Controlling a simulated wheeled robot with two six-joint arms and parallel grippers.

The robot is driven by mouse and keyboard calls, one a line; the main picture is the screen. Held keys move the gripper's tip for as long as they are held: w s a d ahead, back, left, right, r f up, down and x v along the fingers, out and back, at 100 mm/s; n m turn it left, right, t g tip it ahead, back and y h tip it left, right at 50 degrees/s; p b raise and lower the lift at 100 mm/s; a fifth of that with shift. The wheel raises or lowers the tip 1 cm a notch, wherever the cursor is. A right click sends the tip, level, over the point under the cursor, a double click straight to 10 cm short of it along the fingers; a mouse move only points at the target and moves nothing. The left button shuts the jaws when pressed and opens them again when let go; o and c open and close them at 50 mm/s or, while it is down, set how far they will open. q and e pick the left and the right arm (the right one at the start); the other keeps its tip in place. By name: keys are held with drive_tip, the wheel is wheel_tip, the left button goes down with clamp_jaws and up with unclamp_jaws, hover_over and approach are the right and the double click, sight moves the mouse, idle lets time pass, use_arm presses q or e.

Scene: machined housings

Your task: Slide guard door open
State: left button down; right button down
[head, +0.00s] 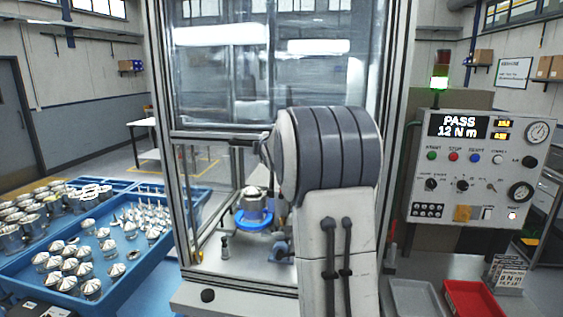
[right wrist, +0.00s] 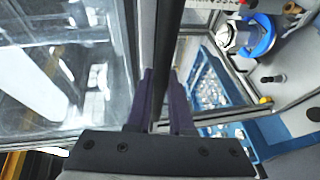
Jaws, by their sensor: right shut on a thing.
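The guard door (head: 222,85) is a clear panel in a metal frame on the machine cell. Its lower edge lies about halfway up the cell in the head view, with an opening below it. The clear panel fills the left of the right wrist view (right wrist: 60,70). My right gripper (right wrist: 163,108) is shut on a dark door handle bar (right wrist: 171,45), which runs between its two purple fingers. In the head view my right arm hides this gripper and part of the door. My left gripper is not in view.
Inside the cell a metal housing (head: 253,196) sits on a blue fixture (head: 246,220). A blue tray (head: 150,268) of metal parts stands left. A control panel (head: 473,170) showing PASS 12 N m is right. A red bin (head: 472,300) and a grey bin (head: 415,298) are front right.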

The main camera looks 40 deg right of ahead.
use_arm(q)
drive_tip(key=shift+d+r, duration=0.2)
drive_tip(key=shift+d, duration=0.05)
use_arm(e)
drive_tip(key=shift+s+d+r, duration=0.1)
drive_tip(key=shift+d+r, duration=0.1)
drive_tip(key=shift+r, duration=0.65)
drive_tip(key=c, duration=0.8)
unclamp_jaws()
drive_tip(key=shift+d, duration=0.1)
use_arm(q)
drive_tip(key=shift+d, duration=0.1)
use_arm(e)
drive_tip(key=shift+a, duration=0.2)
drive_tip(key=shift+f, duration=0.1)
